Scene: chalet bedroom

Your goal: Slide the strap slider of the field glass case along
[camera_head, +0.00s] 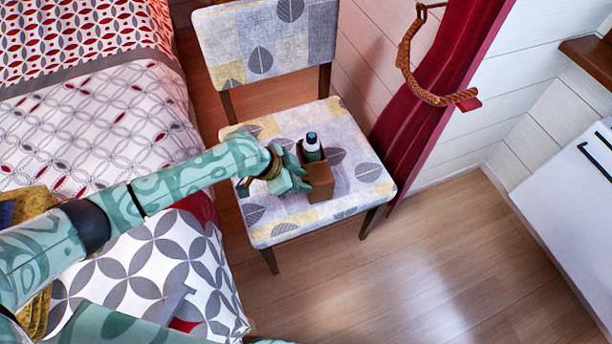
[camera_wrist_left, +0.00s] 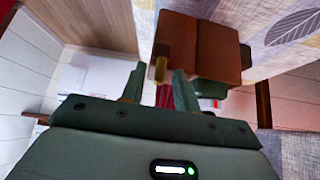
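The field glass case (camera_head: 319,180) is a small brown open-topped box on the seat of the patterned chair. A dark bottle-like object (camera_head: 311,150) with a pale band and blue top stands up out of it. My left gripper (camera_head: 295,175) is at the left side of the case. In the left wrist view the brown case (camera_wrist_left: 205,50) fills the upper middle. A small yellowish tab (camera_wrist_left: 160,72), which looks like the strap slider, shows between the tips of my open left gripper (camera_wrist_left: 158,80); contact cannot be told. My right gripper is not seen.
The chair seat (camera_head: 350,205) is otherwise clear. The chair backrest (camera_head: 268,40) stands behind, and a bed (camera_head: 100,130) lies to the left. A red curtain (camera_head: 425,90) with a rope tieback (camera_head: 435,98) hangs at the right. Bare wooden floor (camera_head: 400,270) is in front.

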